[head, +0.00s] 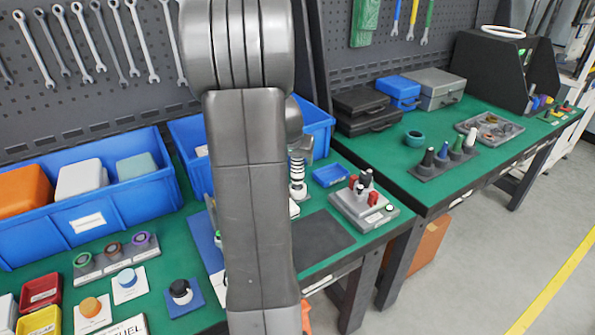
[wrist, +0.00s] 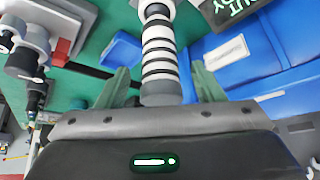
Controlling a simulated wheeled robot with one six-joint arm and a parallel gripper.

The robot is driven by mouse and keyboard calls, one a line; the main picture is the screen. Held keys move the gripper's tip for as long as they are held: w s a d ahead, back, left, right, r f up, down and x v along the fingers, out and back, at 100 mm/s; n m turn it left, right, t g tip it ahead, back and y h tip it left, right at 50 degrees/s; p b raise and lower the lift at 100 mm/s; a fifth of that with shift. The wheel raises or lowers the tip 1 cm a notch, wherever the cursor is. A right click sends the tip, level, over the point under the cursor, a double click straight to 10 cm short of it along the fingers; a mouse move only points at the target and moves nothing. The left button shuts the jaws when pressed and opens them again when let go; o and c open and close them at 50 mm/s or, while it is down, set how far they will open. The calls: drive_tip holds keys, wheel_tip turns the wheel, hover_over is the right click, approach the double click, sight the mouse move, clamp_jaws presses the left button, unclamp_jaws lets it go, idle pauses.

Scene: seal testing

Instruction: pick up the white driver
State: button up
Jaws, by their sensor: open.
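A white-tipped upright handle (head: 470,137) stands at the right end of a dark rack on the right-hand bench in the head view; it looks like the white driver, but it is small. The post also shows in the head view (head: 297,172), just right of my arm. My arm hides part of the left bench and most of my gripper there.
Blue bins (head: 95,208) stand at the back of the left bench. A grey block with red and black pieces (head: 347,209) and a small blue tray (head: 331,174) are right of the post. Cases (head: 435,86) and a parts tray (head: 508,131) are on the right bench. A gap separates the benches.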

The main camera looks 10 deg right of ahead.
sight(297, 173)
drive_tip(key=shift+x, duration=1.8)
drive_tip(key=shift+c, duration=0.4)
drive_tip(key=c, duration=1.1)
drive_tip(key=shift+r, duration=0.1)
